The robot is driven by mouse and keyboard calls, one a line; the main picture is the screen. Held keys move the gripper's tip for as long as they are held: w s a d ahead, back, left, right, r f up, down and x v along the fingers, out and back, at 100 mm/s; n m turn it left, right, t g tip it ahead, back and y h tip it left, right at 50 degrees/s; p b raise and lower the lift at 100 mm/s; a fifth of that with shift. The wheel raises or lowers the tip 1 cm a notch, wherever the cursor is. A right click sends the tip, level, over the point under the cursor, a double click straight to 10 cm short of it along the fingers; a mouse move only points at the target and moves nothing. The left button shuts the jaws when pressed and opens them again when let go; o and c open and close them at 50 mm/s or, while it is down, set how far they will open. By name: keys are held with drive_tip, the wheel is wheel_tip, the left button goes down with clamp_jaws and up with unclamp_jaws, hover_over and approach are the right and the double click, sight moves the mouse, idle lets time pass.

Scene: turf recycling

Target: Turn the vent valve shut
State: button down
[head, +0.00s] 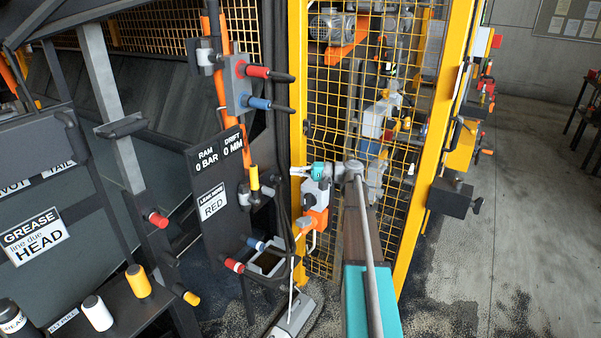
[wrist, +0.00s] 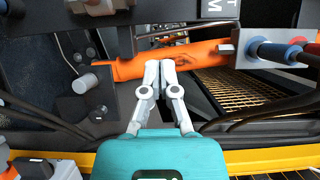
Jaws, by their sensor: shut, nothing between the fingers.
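No part is labelled as the vent valve, so I cannot tell for sure which it is. A small valve-like fitting with a yellow handle (head: 253,178) stands upright on the right edge of the dark gauge panel (head: 208,178) in the head view. My gripper (head: 293,171) is to the right of it in the picture, pointing left, with a teal body. In the wrist view my gripper (wrist: 160,67) has its fingers together and empty, in front of an orange bar (wrist: 200,60); contact is unclear. A grey round knob (wrist: 84,83) shows at left there.
A bracket (head: 238,88) holds red and blue hose couplings above; they show at upper right in the wrist view (wrist: 270,50). Another red and blue pair sits by a tray (head: 266,262) below. Yellow posts (head: 298,90) and mesh stand close behind. Open floor (head: 500,250) lies right.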

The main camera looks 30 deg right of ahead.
sight(254, 186)
drive_tip(key=w+a, duration=0.3)
drive_tip(key=a, duration=0.6)
drive_tip(key=shift+a, duration=0.35)
drive_tip(key=shift+a, duration=0.15)
drive_tip(key=shift+s+a+r, duration=0.1)
drive_tip(key=shift+a, duration=0.2)
